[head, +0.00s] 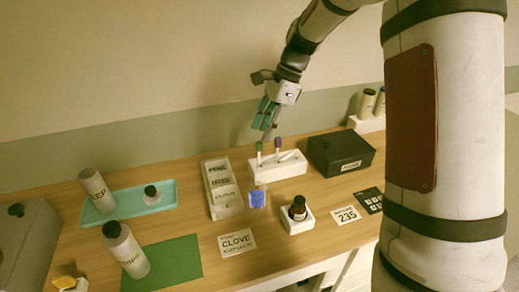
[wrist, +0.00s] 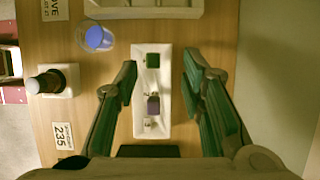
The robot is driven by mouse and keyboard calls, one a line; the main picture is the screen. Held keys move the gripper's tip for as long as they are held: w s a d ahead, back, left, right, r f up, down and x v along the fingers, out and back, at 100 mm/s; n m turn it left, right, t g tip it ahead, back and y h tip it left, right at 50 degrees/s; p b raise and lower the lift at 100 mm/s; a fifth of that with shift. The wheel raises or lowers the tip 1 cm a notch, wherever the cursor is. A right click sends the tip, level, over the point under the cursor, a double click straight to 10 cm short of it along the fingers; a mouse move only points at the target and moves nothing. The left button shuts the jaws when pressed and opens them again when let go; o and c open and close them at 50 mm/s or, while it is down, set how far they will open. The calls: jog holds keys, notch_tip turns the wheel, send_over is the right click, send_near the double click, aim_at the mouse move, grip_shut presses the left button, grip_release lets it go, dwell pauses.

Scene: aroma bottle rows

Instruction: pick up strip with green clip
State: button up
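The strip with the green clip (head: 259,147) stands in a white rack (head: 292,168) on the table. Its green clip (wrist: 153,60) shows from above in the wrist view, toward the far end of the rack (wrist: 165,130). A strip with a purple clip (head: 278,144) stands beside it; that purple clip (wrist: 153,105) is nearer my gripper's base in the wrist view. My gripper (head: 265,116) is open and empty above the rack. In the wrist view its two fingers (wrist: 160,68) are spread on either side of the rack, with the green clip between the tips.
A black box (head: 341,150) stands right of the rack. A white box with labelled compartments (head: 222,188) stands to its left. A blue cup (head: 257,198) and a dark bottle in a white holder (head: 298,210) are in front. The wall is close behind.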

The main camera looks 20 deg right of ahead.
aim_at(260, 142)
jog(key=shift+s+p+x, duration=0.2)
jog(key=shift+p+x, duration=0.15)
jog(key=shift+x, duration=1)
jog(key=shift+s+p+x, duration=0.2)
jog(key=shift+p+x, duration=0.1)
jog(key=shift+x, duration=1)
jog(key=shift+d, duration=0.1)
jog(key=c, duration=0.9)
